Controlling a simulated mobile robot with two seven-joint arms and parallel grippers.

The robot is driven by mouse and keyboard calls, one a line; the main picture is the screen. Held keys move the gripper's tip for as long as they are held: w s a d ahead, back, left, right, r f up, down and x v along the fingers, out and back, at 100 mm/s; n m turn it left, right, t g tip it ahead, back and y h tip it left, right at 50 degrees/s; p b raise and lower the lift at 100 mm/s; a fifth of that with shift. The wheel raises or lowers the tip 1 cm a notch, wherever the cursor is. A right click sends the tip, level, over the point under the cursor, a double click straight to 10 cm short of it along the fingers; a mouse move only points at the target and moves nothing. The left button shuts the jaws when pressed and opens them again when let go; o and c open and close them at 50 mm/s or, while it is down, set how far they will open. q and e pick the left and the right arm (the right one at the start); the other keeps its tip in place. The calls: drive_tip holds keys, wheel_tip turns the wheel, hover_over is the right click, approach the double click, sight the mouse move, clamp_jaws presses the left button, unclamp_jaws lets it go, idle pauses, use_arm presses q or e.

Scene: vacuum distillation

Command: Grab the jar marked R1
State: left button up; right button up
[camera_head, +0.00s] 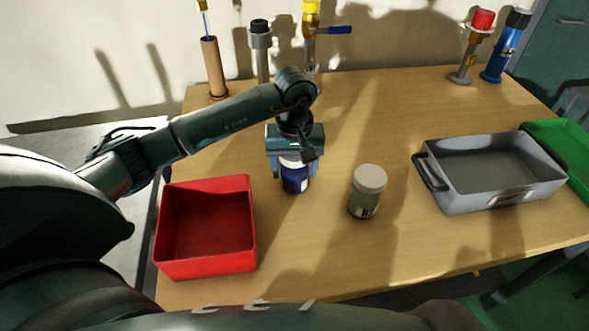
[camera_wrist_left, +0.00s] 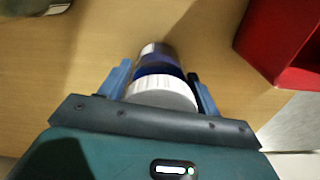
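A dark blue jar with a white lid (camera_head: 295,181) stands on the table at the centre. My left gripper (camera_head: 294,170) points down over it, one finger on each side. In the left wrist view the white lid (camera_wrist_left: 161,93) lies between the fingers of the left gripper (camera_wrist_left: 160,75), with narrow gaps beside the blue body, so the gripper looks open. The blue jar's marking is not readable. My right gripper is not in view.
A red bin (camera_head: 208,262) sits left of the blue jar. A grey tray (camera_head: 497,200) and a green tray (camera_head: 573,140) are at the right. Fittings with a blue-handled valve (camera_head: 340,30) stand at the back. The table between jars and grey tray is clear.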

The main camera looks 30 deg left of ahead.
use_arm(q)
drive_tip(key=c, duration=0.7)
drive_tip(key=shift+c, duration=0.7)
drive_tip(key=shift+r, duration=0.2)
